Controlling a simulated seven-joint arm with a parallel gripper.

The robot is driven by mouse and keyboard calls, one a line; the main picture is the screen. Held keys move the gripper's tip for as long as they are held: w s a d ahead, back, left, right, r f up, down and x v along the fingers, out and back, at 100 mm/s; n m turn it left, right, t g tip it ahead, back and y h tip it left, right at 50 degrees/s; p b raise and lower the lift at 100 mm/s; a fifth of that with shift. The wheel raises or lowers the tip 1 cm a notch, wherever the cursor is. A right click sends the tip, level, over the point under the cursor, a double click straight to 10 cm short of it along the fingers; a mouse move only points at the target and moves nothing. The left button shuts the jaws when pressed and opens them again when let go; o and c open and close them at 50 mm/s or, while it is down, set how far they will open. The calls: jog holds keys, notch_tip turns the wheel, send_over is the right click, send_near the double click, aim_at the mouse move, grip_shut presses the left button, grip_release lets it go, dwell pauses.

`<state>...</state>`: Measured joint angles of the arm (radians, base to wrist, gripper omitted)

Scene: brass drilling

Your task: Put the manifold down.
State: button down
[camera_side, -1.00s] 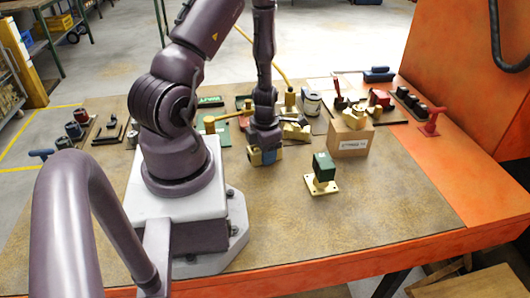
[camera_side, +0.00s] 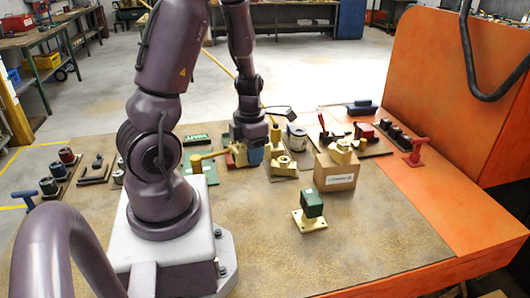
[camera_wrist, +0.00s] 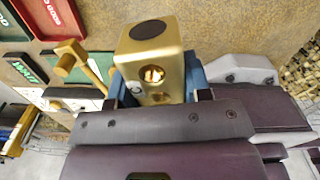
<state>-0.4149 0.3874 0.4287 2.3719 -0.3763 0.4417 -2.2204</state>
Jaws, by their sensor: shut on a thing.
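The manifold appears to be the brass block in my gripper. In the wrist view the manifold (camera_wrist: 152,62) shows a dark round spot on its upper face and a lit bore in its front face. My gripper (camera_side: 251,156) is shut on it, with blue fingers at either side. In the side view, part of the manifold (camera_side: 239,154) shows left of the fingers; the rest is hidden. It is among the parts at the back of the bench. I cannot tell whether its underside touches anything.
A brass part (camera_side: 280,161) on a plate stands close right of my gripper. A brass-handled tool (camera_side: 205,158) stands at left over a green plate (camera_side: 210,177). A cardboard box (camera_side: 337,174) and a green-topped brass piece (camera_side: 312,207) are at right.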

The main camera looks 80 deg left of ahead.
notch_tip(320, 180, up, 3)
jog(key=shift+w+r, duration=0.1)
jog(key=shift+r, duration=0.1)
jog(key=w+a+m, duration=0.1)
jog(key=w+a, duration=0.4)
jog(key=a, duration=0.7)
jog(key=w+a+m, duration=0.2)
jog(key=w+a, duration=0.3)
jog(key=a, duration=0.7)
jog(key=f, duration=1.1)
jog(key=shift+w, duration=0.2)
jog(key=shift+f, duration=2.1)
jog(key=shift+f, duration=0.15)
jog(key=c, duration=0.6)
grip_release()
jog(key=shift+f, duration=0.1)
jog(key=shift+o, duration=0.2)
